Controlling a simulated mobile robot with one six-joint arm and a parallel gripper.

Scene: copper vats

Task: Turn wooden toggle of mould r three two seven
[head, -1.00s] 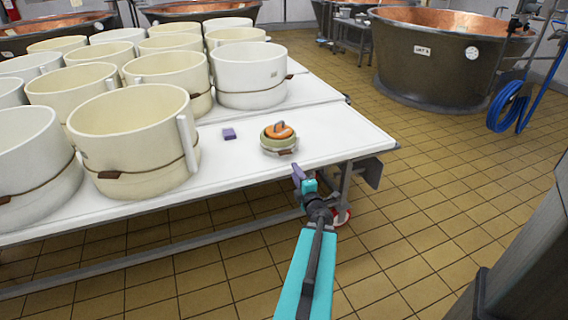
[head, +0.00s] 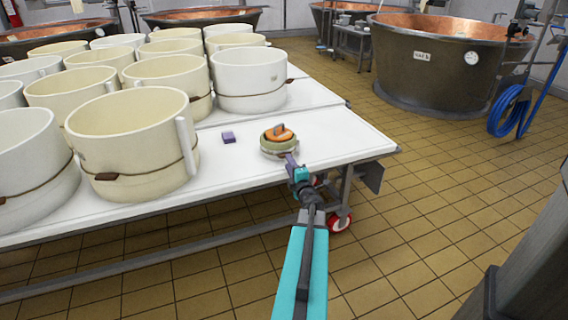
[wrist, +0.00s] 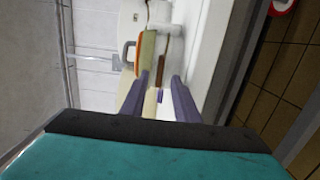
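A brown bar, seemingly the wooden toggle (wrist: 164,62), shows on the mould's near side. My gripper (head: 291,159) is at the mould's near side in the head view. Its purple fingers (wrist: 160,76) are apart, with the brown bar ahead between them; contact cannot be told. No mould number is readable.
Several large cream moulds (head: 132,140) with brown cords and toggles fill the table's left. A copper vat (head: 440,62) and a blue hose (head: 508,110) stand behind right. The tiled floor at right is clear.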

